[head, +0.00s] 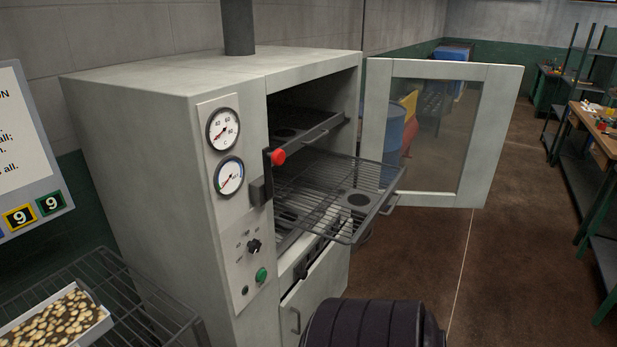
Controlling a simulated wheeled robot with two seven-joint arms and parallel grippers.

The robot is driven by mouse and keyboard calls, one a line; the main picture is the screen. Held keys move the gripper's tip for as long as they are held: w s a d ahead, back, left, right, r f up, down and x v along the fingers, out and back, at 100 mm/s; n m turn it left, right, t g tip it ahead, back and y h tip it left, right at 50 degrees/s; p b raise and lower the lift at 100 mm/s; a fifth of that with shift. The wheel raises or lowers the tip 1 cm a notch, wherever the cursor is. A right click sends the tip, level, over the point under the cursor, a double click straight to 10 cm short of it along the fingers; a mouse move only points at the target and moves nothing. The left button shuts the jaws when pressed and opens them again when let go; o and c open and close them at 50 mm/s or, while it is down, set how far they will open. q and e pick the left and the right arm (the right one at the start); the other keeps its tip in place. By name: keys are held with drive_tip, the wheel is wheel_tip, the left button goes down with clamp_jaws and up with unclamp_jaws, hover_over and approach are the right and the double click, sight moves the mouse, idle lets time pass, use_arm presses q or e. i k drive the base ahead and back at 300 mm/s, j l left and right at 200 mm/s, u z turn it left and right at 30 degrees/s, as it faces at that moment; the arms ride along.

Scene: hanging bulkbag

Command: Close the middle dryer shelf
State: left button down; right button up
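The dryer (180,130) is a pale grey metal cabinet with its glazed door (490,130) swung wide open to the right. The middle dryer shelf (325,185) is a wire rack. It is pulled far out through the opening and sticks out to the front right, with a small handle (391,204) on its front edge. The upper shelf (305,135) sits inside the cabinet above it. Parts of a lower level show through the wires. Neither of my grippers is in view.
A red knob (278,156) is on a dark latch at the opening's left edge. A wire rack at bottom left holds a tray of pale pieces (62,318). A dark ribbed rounded object (372,325) fills the bottom centre. Open floor (490,270) lies to the right.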

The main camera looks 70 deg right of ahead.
sight(360, 202)
drive_tip(key=z, duration=2.8)
